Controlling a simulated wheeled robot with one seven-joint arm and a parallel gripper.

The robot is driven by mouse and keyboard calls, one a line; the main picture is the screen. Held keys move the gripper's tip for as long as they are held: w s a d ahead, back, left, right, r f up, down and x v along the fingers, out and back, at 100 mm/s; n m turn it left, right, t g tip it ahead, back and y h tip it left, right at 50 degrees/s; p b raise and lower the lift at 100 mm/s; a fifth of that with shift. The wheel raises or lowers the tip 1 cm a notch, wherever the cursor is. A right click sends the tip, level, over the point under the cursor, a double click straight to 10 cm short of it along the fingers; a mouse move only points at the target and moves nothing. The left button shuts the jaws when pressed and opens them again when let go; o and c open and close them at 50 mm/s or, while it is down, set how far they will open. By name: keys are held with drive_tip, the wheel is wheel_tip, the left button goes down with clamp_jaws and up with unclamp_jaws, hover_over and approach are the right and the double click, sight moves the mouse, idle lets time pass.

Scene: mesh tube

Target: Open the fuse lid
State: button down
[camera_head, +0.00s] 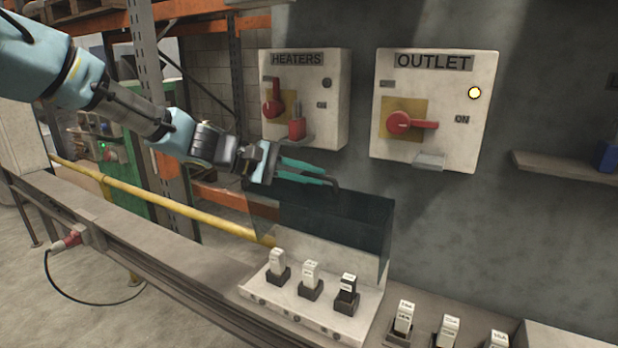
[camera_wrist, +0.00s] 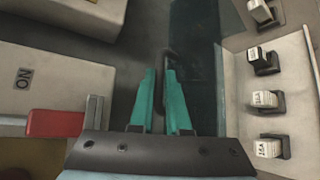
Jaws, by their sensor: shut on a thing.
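The fuse lid (camera_head: 335,222) is a dark, see-through cover, raised and tilted up behind the fuse box (camera_head: 310,310) in the head view. It also shows as a dark pane in the wrist view (camera_wrist: 200,85). My gripper (camera_head: 327,175) reaches in from the left at the lid's top edge, with its teal fingers shut on the lid's dark handle. In the wrist view my gripper (camera_wrist: 160,75) has its fingers close together, and they partly hide the handle. Several fuses, including a white one (camera_head: 310,273), stand uncovered in front of the lid.
The heaters switch box (camera_head: 330,95) is on the wall just above my gripper. The outlet switch box (camera_head: 470,120) is to its right, with a lit yellow lamp. More fuses (camera_head: 447,330) stand at lower right. A shelf (camera_head: 560,168) juts out at far right.

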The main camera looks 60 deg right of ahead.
drive_tip(key=shift+r, duration=0.1)
drive_tip(key=c, duration=0.9)
unclamp_jaws()
drive_tip(key=shift+w, duration=0.1)
drive_tip(key=b+v, duration=0.3)
drive_tip(key=v, duration=0.7)
drive_tip(key=shift+w+a, duration=0.2)
drive_tip(key=shift+a, duration=0.05)
